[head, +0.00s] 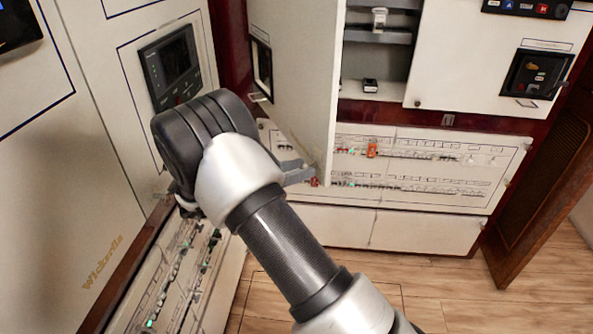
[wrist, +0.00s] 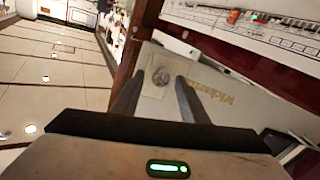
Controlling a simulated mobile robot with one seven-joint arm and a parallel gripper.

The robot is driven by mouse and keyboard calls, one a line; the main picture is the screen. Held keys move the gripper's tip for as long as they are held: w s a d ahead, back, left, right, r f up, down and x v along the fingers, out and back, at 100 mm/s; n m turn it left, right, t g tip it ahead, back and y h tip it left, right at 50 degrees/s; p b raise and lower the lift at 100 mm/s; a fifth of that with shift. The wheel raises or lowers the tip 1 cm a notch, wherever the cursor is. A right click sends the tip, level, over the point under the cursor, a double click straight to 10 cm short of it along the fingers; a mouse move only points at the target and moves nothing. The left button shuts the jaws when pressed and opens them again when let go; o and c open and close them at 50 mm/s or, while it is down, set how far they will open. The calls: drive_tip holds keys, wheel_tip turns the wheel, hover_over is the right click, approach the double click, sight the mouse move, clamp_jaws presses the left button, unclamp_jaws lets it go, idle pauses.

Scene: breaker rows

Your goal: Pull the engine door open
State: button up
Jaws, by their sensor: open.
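In the wrist view my gripper (wrist: 159,76) is open, with its two dark fingers apart. Gold lettering (wrist: 213,88) lies to the right of the knob. In the head view a white door (head: 292,70) stands swung out from the far cabinet, beyond my arm. I cannot tell from the frames which panel is the engine door.
A left wall panel carries a screen (head: 172,65); another breaker panel (head: 185,262) lies low at left. A brown door (head: 540,165) stands at right. Wooden floor (head: 450,290) is clear.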

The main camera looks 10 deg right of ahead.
drive_tip(key=p, duration=0.2)
approach(318, 131)
drive_tip(key=x, duration=0.4)
drive_tip(key=shift+d+r, duration=0.15)
drive_tip(key=shift+d, duration=0.1)
drive_tip(key=shift+b, duration=0.3)
drive_tip(key=shift+c, duration=0.2)
